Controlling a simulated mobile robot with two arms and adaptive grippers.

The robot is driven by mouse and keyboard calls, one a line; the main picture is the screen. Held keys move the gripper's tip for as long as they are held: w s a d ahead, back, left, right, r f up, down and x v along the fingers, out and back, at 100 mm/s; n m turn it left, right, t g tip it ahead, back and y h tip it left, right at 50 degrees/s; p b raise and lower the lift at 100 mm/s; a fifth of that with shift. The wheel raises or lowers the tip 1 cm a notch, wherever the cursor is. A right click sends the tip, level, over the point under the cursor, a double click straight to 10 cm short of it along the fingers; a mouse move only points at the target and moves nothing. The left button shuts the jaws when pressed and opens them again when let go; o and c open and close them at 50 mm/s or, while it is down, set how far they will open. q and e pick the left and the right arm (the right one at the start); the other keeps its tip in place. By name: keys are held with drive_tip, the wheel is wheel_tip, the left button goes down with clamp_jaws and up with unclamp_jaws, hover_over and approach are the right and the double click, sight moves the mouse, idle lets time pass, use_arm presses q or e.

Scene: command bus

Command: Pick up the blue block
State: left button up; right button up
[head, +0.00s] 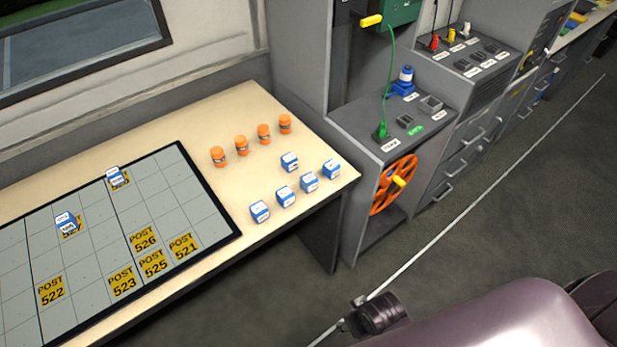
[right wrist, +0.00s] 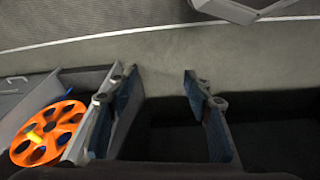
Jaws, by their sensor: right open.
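Several blue blocks with white labelled tops stand on the cream table. One block (head: 289,162) is at the back of a group, with others at the right (head: 331,169), in the middle (head: 309,181), in front (head: 285,196) and at the front left (head: 260,211). Two more blue blocks sit on the grey grid board, one at its far part (head: 114,177) and one at the left (head: 67,223). In the right wrist view my right gripper (right wrist: 159,74) is open and empty, with no block in sight. My left gripper is not in view.
Several orange-capped jars (head: 263,134) stand behind the blocks. The black-edged board (head: 200,200) covers the table's left part. A grey console (head: 350,205) with an orange wheel (head: 393,184) stands to the right. A dark purple rounded shape (head: 490,325) fills the lower right.

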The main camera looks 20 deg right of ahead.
drive_tip(key=w+a+r+m+t+y+p, duration=0.1)
drive_tip(key=w+r+m, duration=0.1)
drive_tip(key=r, duration=0.7)
drive_tip(key=w+a+r+m+t+p, duration=0.1)
drive_tip(key=w+r+m, duration=0.15)
drive_tip(key=r, duration=0.75)
drive_tip(key=m+t+y, duration=0.3)
drive_tip(key=m+t, duration=0.2)
drive_tip(key=m, duration=1.5)
approach(313, 185)
drive_tip(key=s+a+f, duration=0.3)
drive_tip(key=a+f, duration=0.1)
drive_tip(key=f, duration=0.2)
drive_tip(key=w+m+t, duration=0.1)
drive_tip(key=m, duration=0.2)
drive_tip(key=w+d+r+m+t, duration=0.1)
drive_tip(key=w+m, duration=0.1)
drive_tip(key=m, duration=0.1)
drive_tip(key=w+d+r+m+t, duration=0.1)
drive_tip(key=w+m, duration=0.1)
drive_tip(key=m, duration=0.2)
drive_tip(key=shift+w+d+r+h, duration=0.1)
drive_tip(key=shift+d+h, duration=0.05)
drive_tip(key=shift+h, duration=0.15)
drive_tip(key=shift+w, duration=0.35)
drive_tip(key=shift+x, duration=3.55)
drive_tip(key=shift+s, duration=0.1)
drive_tip(key=c, duration=1.2)
